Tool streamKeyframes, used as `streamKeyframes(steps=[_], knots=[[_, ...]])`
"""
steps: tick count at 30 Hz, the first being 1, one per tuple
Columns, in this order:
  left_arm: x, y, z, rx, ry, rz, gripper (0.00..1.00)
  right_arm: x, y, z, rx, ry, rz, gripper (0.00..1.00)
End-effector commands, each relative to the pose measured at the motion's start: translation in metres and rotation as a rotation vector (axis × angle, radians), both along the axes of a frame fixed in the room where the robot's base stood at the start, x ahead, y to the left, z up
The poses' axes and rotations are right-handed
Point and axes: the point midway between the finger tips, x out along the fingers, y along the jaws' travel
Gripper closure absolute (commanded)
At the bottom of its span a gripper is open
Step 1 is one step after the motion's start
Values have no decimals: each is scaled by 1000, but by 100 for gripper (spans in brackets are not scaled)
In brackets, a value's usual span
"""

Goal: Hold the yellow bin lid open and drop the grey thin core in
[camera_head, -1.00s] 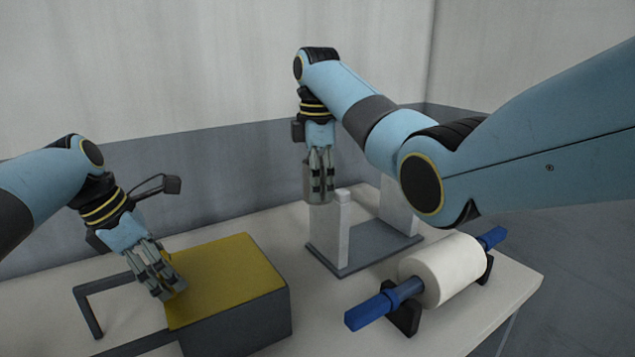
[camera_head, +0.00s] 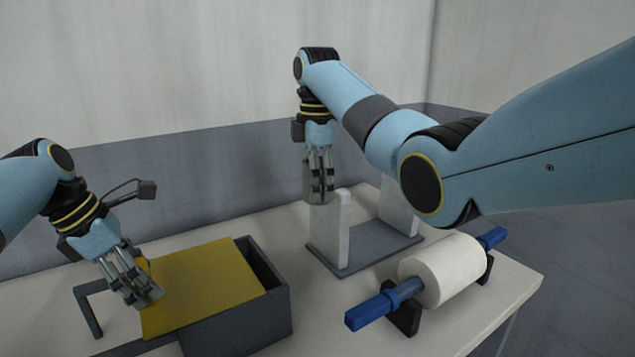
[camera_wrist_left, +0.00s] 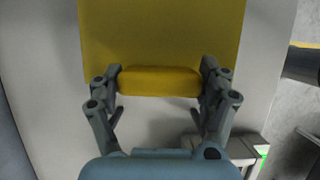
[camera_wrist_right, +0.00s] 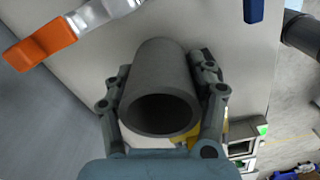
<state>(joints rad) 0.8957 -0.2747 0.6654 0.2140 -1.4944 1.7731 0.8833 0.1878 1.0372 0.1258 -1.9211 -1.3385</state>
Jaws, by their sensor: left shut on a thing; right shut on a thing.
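The yellow lid (camera_head: 200,285) lies flat on the dark grey bin (camera_head: 240,328) and is slid left, so a strip of the bin's opening shows along its right side. My left gripper (camera_head: 146,293) is shut on the lid's yellow handle (camera_wrist_left: 160,82) at its left end. The grey thin core (camera_wrist_right: 160,95) is a hollow tube. My right gripper (camera_head: 320,190) is shut on it and holds it up near the grey stand, right of and behind the bin. The core also shows partly behind the fingers in the head view (camera_head: 308,182).
A grey stand with white uprights (camera_head: 345,230) is on the table behind the bin. A white roll (camera_head: 440,270) on a blue-ended shaft (camera_head: 372,309) rests in black supports at the right. A dark frame (camera_head: 90,310) stands at the left. An orange-ended shaft (camera_wrist_right: 45,42) shows in the right wrist view.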

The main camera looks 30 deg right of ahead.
Motion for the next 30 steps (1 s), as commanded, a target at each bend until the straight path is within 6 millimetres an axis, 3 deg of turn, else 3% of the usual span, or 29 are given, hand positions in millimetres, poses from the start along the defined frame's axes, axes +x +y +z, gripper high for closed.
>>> streamKeyframes(steps=[30], knots=[[1,38,0,3,-3,3,61,0,0,0,0,0,0,76]])
